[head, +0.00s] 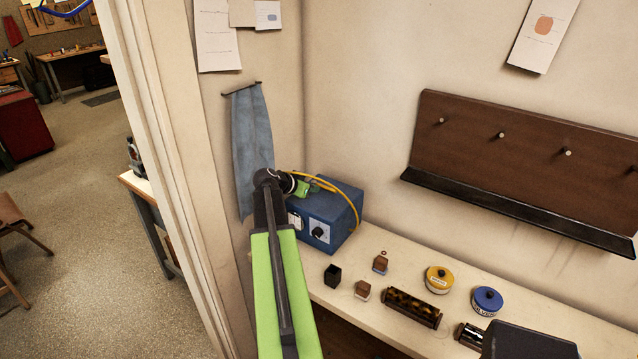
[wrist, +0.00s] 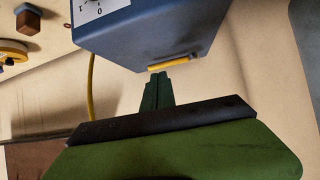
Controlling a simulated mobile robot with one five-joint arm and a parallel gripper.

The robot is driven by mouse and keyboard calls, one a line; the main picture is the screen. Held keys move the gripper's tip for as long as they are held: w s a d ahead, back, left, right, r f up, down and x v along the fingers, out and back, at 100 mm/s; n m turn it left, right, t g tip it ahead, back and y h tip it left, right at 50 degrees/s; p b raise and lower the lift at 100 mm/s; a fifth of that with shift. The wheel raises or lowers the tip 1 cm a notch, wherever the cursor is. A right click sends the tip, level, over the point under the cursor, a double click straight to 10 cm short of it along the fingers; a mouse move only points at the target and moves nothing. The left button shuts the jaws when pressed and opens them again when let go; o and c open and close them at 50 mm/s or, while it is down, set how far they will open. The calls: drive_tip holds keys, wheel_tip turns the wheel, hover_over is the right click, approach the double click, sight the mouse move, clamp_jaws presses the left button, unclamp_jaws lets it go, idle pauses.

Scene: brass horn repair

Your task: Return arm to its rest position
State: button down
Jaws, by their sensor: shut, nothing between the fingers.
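My arm reaches up and forward in the head view, its green link running to a dark elbow joint. My gripper (head: 326,186) is over the top of the blue box (head: 318,217), close to where a yellow cable (head: 352,200) arcs across it. In the wrist view my gripper (wrist: 160,92) has its dark green fingers together and empty. The fingertips point at a short yellow piece (wrist: 168,65) on the edge of the blue box (wrist: 150,35). I cannot tell whether they touch it.
A blue cloth (head: 252,140) hangs behind my arm. A peg board (head: 520,160) is on the wall.

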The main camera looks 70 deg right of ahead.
drive_tip(key=p+v, duration=0.3)
drive_tip(key=v, duration=0.4)
drive_tip(key=shift+s+a, duration=0.25)
drive_tip(key=shift+a, duration=0.05)
drive_tip(key=shift+r, duration=0.1)
drive_tip(key=w+a+f+n+t+y+b, duration=0.1)
drive_tip(key=w+a+f+n+y, duration=0.2)
drive_tip(key=w+a, duration=0.5)
drive_tip(key=w+a+f+n+t+b, duration=0.1)
drive_tip(key=w+a+f+n, duration=0.25)
drive_tip(key=a, duration=0.75)
drive_tip(key=w+a+f+n+t+y+b, duration=0.1)
drive_tip(key=w+a+f+n+y+b, duration=0.2)
drive_tip(key=w+a, duration=0.5)
drive_tip(key=a+f+n+y, duration=0.1)
drive_tip(key=a+n, duration=0.3)
drive_tip(key=a, duration=0.8)
drive_tip(key=a+f+n+y+b, duration=0.1)
drive_tip(key=a+f+n+y, duration=0.1)
drive_tip(key=a, duration=1.1)
drive_tip(key=s+a+f+n+y, duration=0.1)
drive_tip(key=a+f+n, duration=0.3)
drive_tip(key=a, duration=0.8)
drive_tip(key=shift+a+f+n+y, duration=0.2)
drive_tip(key=shift+a+n+y, duration=0.2)
drive_tip(key=shift+n, duration=0.45)
drive_tip(key=shift+s, duration=0.15)
